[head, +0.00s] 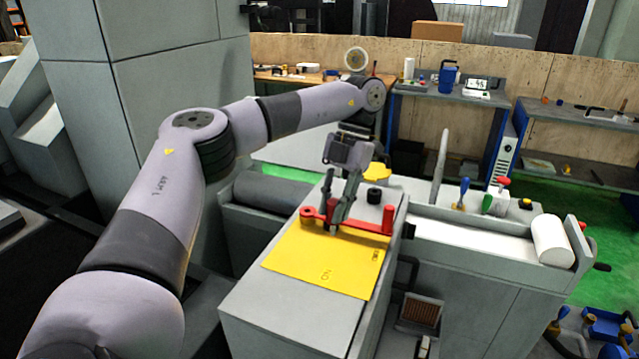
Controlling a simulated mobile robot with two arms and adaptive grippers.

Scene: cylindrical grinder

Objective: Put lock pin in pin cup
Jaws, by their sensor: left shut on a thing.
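My left gripper (336,222) points down at the red bar (362,222) near the far edge of the yellow plate. It is shut on what looks like the lock pin (332,207), a small red-topped piece mostly hidden by the fingers. I cannot tell whether the pin still sits in the bar. A small black cylinder (374,195), which may be the pin cup, stands just behind the bar, right of the gripper and apart from it. My right gripper is out of view.
The yellow plate (318,268) lies on the grey machine top. A yellow part (377,172) is behind the gripper. A white roller (551,241), a blue-handled tool (462,192) and a red-topped green and white item (496,196) are at the right. Workbenches line the back wall.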

